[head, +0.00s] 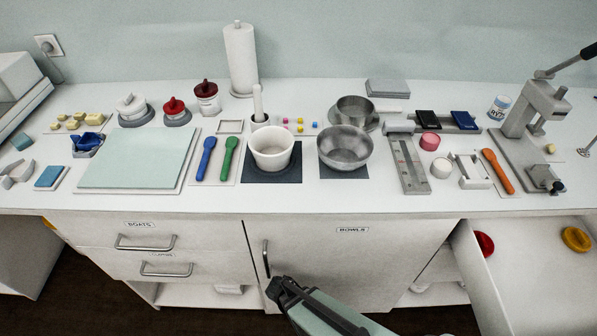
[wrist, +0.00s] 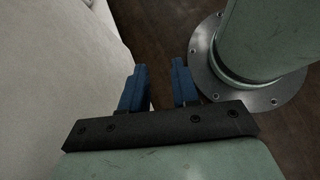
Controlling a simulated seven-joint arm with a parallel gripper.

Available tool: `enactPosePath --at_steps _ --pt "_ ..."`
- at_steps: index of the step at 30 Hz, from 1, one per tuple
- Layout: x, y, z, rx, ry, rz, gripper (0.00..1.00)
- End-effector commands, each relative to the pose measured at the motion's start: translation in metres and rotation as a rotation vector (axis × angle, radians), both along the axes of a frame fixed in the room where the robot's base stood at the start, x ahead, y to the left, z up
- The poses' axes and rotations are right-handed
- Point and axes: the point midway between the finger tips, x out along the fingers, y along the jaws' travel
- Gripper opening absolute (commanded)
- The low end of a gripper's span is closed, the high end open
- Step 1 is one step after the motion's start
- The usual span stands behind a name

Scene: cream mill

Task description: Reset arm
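My gripper (wrist: 158,72) shows in the wrist view with its two blue fingers apart. Dark floor shows between the fingers, and nothing is held. Pale cabinet wall (wrist: 55,75) lies to the left of the fingers, and my own round base flange is to the right. In the head view, part of my arm with a dark end reaches in at the bottom centre, in front of the cabinet (head: 345,262) and below the worktop's front edge. The fingers cannot be made out clearly there.
The worktop (head: 300,200) holds a white pot (head: 272,150), a metal bowl (head: 345,150), spatulas, a pale green mat (head: 140,158) and a lever press (head: 540,105). An open drawer (head: 545,275) at lower right holds red and yellow items. Drawer handles (head: 147,243) jut out at left.

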Motion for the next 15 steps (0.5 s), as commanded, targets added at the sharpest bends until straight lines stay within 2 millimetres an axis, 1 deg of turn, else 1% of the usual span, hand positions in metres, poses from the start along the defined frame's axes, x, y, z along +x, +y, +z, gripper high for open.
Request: enactPosePath --at_steps 1,5,9,15 --pt "-0.003 -0.007 -0.001 0.012 -0.002 -0.042 0.30" --pt "-0.011 -0.021 -0.007 0.048 -0.015 -0.160 0.30" --pt "-0.023 -0.036 -0.013 0.091 -0.035 -0.315 0.30" --pt "-0.038 -0.053 -0.020 0.145 -0.068 -0.541 0.30"
